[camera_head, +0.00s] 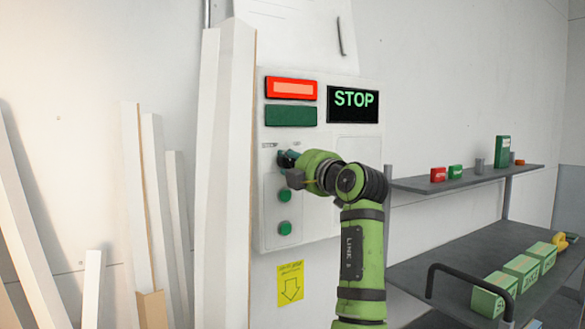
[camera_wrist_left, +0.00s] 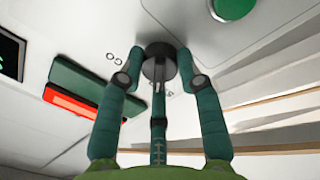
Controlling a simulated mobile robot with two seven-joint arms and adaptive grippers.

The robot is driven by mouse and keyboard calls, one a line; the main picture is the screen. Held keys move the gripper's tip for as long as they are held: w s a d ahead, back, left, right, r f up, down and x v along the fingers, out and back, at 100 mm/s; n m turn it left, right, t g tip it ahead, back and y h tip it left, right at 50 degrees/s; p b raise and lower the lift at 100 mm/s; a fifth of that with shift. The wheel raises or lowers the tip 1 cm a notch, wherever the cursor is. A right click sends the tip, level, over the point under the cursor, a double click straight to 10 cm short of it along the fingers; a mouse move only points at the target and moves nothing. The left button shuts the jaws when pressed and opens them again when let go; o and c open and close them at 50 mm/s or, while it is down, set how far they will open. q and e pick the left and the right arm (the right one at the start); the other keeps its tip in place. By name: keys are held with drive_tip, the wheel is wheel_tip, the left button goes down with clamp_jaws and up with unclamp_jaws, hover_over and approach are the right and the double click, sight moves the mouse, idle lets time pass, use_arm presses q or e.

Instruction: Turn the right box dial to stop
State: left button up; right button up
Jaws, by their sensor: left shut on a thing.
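A white control box (camera_head: 300,139) hangs on the wall. Its black display (camera_head: 353,104) reads STOP in green letters. The red lamp (camera_head: 291,89) glows and the green lamp (camera_head: 291,116) below it is dark. My left gripper (camera_head: 286,158) is at the box's left side, below the lamps, and covers the dial in the head view. In the left wrist view the dark round dial (camera_wrist_left: 158,52) sits between the gripper's teal fingers, which are shut on it. My right gripper is in neither view.
Two green buttons (camera_head: 285,228) sit below the dial. White boards (camera_head: 227,160) lean on the wall close to the box's left edge. A grey shelf rack (camera_head: 415,270) with green boxes (camera_head: 494,297) stands at the right.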

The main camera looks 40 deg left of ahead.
use_arm(q)
drive_tip(key=shift+s+r+n, duration=0.1)
drive_tip(key=shift+r+n, duration=0.15)
drive_tip(key=shift+n, duration=0.25)
drive_tip(key=o, duration=1.1)
drive_tip(key=shift+o, duration=0.2)
drive_tip(key=shift+a+f, duration=0.1)
drive_tip(key=shift+d+f, duration=0.1)
drive_tip(key=shift+d, duration=0.1)
drive_tip(key=v, duration=1.1)
drive_tip(key=shift+s+d, duration=0.2)
drive_tip(key=shift+d, duration=0.1)
